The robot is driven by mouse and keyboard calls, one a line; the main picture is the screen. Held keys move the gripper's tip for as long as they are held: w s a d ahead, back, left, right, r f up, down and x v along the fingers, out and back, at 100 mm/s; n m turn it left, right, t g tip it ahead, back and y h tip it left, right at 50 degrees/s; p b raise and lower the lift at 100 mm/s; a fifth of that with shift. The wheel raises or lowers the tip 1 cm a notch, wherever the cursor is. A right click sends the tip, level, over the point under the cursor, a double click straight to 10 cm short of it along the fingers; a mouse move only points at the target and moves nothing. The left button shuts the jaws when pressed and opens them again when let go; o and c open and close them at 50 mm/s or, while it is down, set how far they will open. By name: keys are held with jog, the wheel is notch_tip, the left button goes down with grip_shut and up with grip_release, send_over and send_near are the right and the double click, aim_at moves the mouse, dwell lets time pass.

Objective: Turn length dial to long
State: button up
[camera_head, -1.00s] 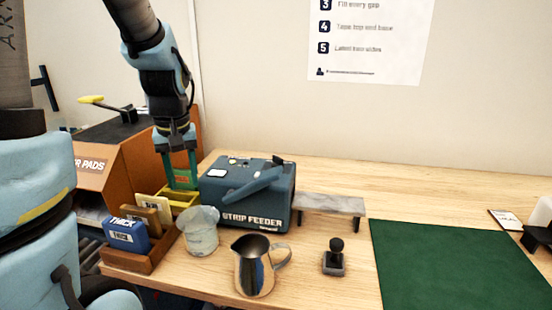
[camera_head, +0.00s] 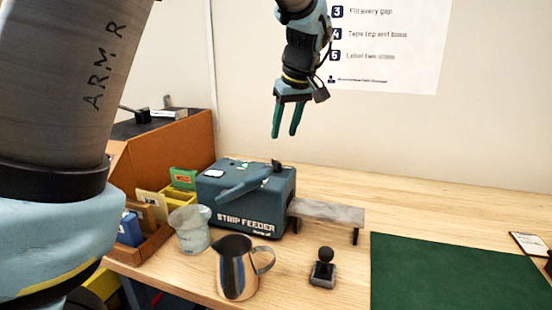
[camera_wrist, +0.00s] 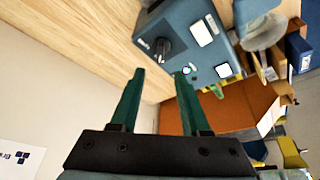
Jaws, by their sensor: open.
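I cannot read the dial's setting. My gripper (camera_head: 285,136) is open and empty, pointing down well above the dial. In the wrist view its green fingers (camera_wrist: 160,74) are apart with nothing between them.
Left of the feeder are card holders with a green card (camera_head: 183,178). A translucent cup (camera_head: 190,232), a steel jug (camera_head: 236,270) and a black-knobbed stamp (camera_head: 323,270) stand in front. A grey raised shelf (camera_head: 325,211) and a green mat (camera_head: 450,270) lie right.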

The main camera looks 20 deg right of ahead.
aim_at(276, 161)
jog(key=p+x, duration=0.2)
jog(key=x, duration=0.8)
jog(key=shift+c, duration=0.3)
grip_shut()
